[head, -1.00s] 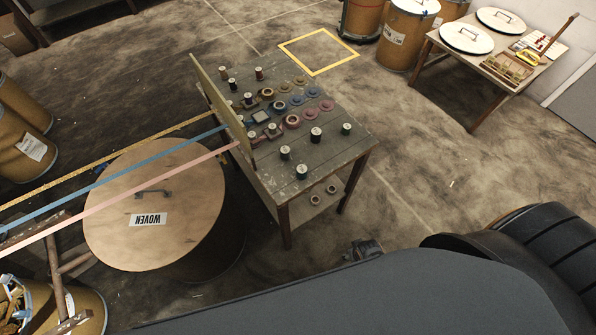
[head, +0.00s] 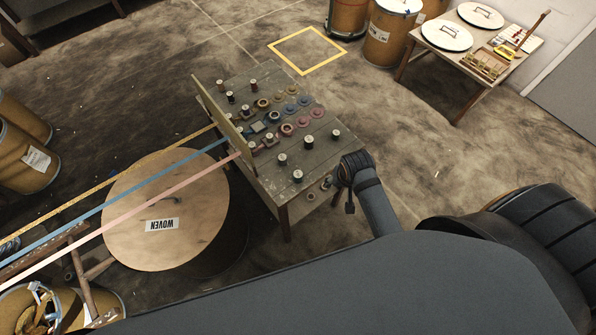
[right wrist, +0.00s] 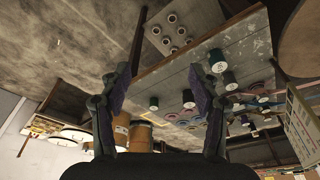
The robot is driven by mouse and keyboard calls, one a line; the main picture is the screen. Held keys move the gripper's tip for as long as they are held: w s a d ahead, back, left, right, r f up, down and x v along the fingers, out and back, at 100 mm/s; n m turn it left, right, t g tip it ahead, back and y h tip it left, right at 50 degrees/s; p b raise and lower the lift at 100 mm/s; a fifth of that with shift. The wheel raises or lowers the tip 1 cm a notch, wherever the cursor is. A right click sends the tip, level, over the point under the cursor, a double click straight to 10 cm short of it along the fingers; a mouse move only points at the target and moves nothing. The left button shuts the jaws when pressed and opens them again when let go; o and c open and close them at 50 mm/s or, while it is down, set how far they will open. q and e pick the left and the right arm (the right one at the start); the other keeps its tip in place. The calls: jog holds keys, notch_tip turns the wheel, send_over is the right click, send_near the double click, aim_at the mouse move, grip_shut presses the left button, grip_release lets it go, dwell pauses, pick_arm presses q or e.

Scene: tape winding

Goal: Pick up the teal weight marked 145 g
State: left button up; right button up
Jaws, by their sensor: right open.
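Several small dark cylinders with pale tops stand on the near part of the work table (head: 318,158). They look dark green or teal: a front one (head: 297,176), a left one (head: 282,159), a middle one (head: 308,141) and a right one (head: 335,134). Their markings are too small to read, so I cannot tell which is 145 g. My right gripper (right wrist: 160,82) is open and empty; its arm reaches the table's right edge in the head view. In the right wrist view, a green-sided cylinder (right wrist: 217,61) shows just beyond the right finger. My left gripper is not in view.
An upright board (head: 222,112) with coloured tapes running left stands along the table's left side. Spools and coloured discs (head: 289,110) fill the table's middle and back. A large drum marked WOVEN (head: 150,245) stands left. Rings lie on the lower shelf (head: 312,198).

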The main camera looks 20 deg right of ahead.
jog(key=w+a+f+m+g, duration=0.1)
jog(key=w+a+m, duration=0.2)
jog(key=w+m, duration=0.35)
jog(key=m+g+y, duration=0.1)
jog(key=m+g, duration=0.1)
jog(key=m, duration=0.5)
send_over(298, 174)
notch_tip(298, 174, down, 3)
jog(key=shift+n+p, duration=0.25)
jog(key=shift+p, duration=0.2)
notch_tip(298, 174, down, 5)
jog(key=b, duration=0.5)
jog(key=shift+s+d, duration=0.15)
jog(key=shift+f+b, duration=0.25)
jog(key=shift+b, duration=0.25)
jog(key=f+b, duration=0.1)
jog(key=b, duration=0.1)
jog(key=f+b, duration=0.4)
jog(key=shift+w+f+b, duration=0.15)
jog(key=shift+w+b, duration=0.1)
jog(key=shift+b, duration=0.1)
jog(key=shift+r, duration=0.2)
jog(key=shift+s, duration=0.1)
jog(key=shift+c, duration=0.9)
grip_shut()
